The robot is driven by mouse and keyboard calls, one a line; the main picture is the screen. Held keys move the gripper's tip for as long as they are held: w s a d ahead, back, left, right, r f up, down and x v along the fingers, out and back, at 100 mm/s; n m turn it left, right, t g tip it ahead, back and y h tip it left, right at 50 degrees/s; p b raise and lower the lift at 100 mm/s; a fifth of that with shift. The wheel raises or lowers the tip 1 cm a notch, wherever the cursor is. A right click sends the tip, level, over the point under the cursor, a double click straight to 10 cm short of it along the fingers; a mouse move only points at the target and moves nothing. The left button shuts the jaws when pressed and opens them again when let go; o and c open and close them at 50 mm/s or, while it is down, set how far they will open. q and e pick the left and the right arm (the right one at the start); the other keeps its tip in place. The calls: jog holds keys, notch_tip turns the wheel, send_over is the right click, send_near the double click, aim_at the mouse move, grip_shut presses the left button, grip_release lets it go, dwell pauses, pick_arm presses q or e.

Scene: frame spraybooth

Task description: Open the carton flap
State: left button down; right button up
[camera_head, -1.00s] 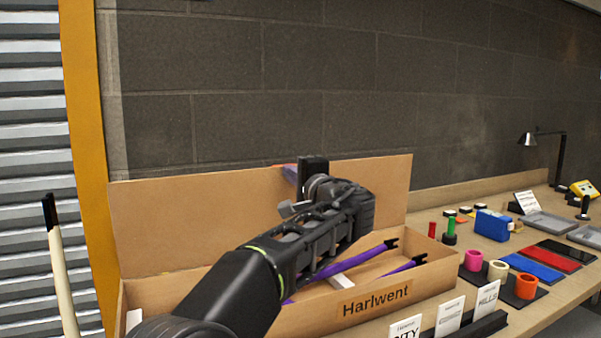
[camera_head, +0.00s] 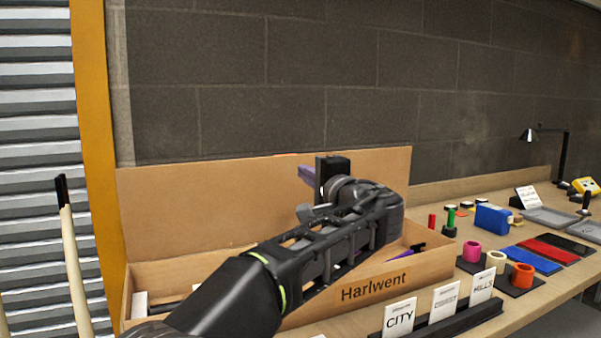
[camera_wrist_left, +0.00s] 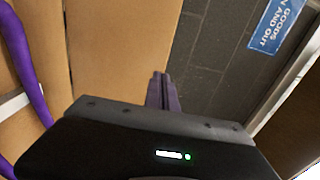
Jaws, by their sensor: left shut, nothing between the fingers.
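The brown cardboard carton (camera_head: 312,309), marked "Harlwent", sits on the bench with its long back flap (camera_head: 215,210) raised against the grey wall. My left gripper (camera_head: 307,175) is shut and empty, in front of the flap near its top edge. In the left wrist view the closed fingers (camera_wrist_left: 163,92) lie close to the edge of the brown flap panel (camera_wrist_left: 115,50); I cannot tell whether they touch it. A purple tube (camera_wrist_left: 24,65) shows inside the carton in the wrist view. My left arm hides much of the carton's inside. My right gripper is not in view.
Card signs (camera_head: 399,318) in a black holder stand before the carton. Tape rolls (camera_head: 497,262), a blue box (camera_head: 492,219) and coloured mats (camera_head: 532,259) lie to its right. A pale tube (camera_head: 72,255) with a dark tip stands at left.

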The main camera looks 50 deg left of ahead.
pick_arm(q)
jog(key=v, duration=0.6)
jog(key=shift+r, duration=0.1)
dwell(0.4)
